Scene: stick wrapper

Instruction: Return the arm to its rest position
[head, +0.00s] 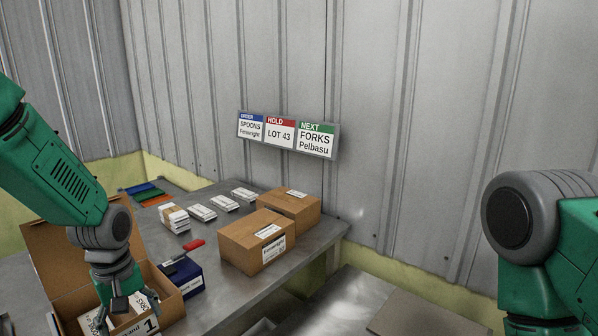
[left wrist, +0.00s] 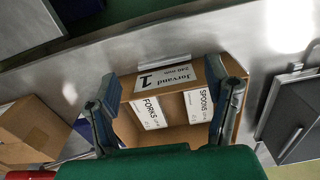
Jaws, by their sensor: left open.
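My left gripper (head: 119,309) is open over an open cardboard box (head: 172,309) at the lower left of the head view. In the left wrist view its two fingers stand wide apart, with nothing between them but the view down to the box (left wrist: 153,76). Inside the box lie a pack marked FORKS (left wrist: 149,112) and a pack marked SPOONS (left wrist: 197,104). The fingers appear above these packs; contact cannot be told. My right arm shows at the right edge of the head view, and its gripper is out of frame.
Two closed cardboard boxes (head: 262,253) (head: 293,204), several white packs (head: 174,217), a red item (head: 194,245) and a dark blue box (head: 188,281) stand on the metal table (head: 306,247). A sign board (head: 281,134) hangs on the wall behind.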

